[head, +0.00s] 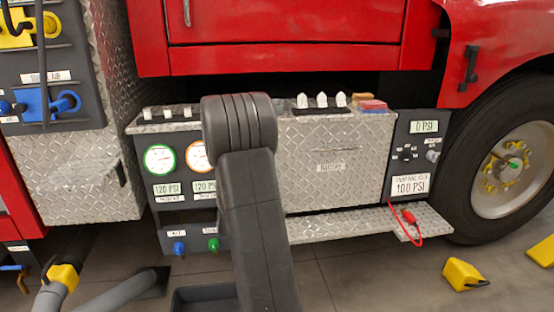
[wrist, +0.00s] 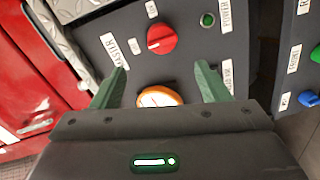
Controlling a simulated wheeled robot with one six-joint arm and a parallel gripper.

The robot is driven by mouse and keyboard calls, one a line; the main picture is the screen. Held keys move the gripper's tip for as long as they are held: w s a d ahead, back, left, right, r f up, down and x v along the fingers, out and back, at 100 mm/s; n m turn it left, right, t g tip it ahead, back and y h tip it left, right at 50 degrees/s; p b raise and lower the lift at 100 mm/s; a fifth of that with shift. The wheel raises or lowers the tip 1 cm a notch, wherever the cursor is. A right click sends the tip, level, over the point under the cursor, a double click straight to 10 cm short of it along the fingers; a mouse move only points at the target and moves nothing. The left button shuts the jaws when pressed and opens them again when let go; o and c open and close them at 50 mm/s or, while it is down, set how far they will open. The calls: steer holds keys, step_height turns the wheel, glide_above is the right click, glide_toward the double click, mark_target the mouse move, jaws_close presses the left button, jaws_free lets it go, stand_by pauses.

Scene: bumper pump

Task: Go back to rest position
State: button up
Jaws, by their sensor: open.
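My gripper (wrist: 161,82) shows in the wrist view with its two green fingers spread apart and nothing held between them. An orange-ringed round part (wrist: 160,97) shows between the fingers, partly hidden by the gripper body; I cannot tell how far off it is. Beyond the fingertips is a dark panel with a red knob (wrist: 162,38) beside the label MASTER and a small green button (wrist: 207,20). In the head view my dark arm stands upright in the middle, in front of the truck's pump panel, and the gripper is hidden.
The head view shows a green-ringed gauge (head: 160,159), a partly covered orange-ringed gauge (head: 199,156), and blue (head: 179,248) and green (head: 213,244) knobs. A metal step (head: 340,224) juts out at right, with a red cable (head: 410,218). A yellow chock (head: 462,274) lies on the floor.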

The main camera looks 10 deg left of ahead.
steer(key=b+x, duration=0.2)
steer(key=x, duration=1.1)
steer(key=shift+f, duration=0.2)
steer(key=shift+s, duration=0.1)
steer(key=p+v, duration=0.2)
steer(key=v, duration=1.1)
steer(key=w+a+f+m+y, duration=0.1)
steer(key=w+a+m, duration=0.3)
steer(key=w+m, duration=0.8)
steer(key=m, duration=0.5)
steer(key=shift+w+f+y, duration=0.15)
steer(key=shift+w+y, duration=0.05)
steer(key=shift+y, duration=0.1)
stand_by(0.5)
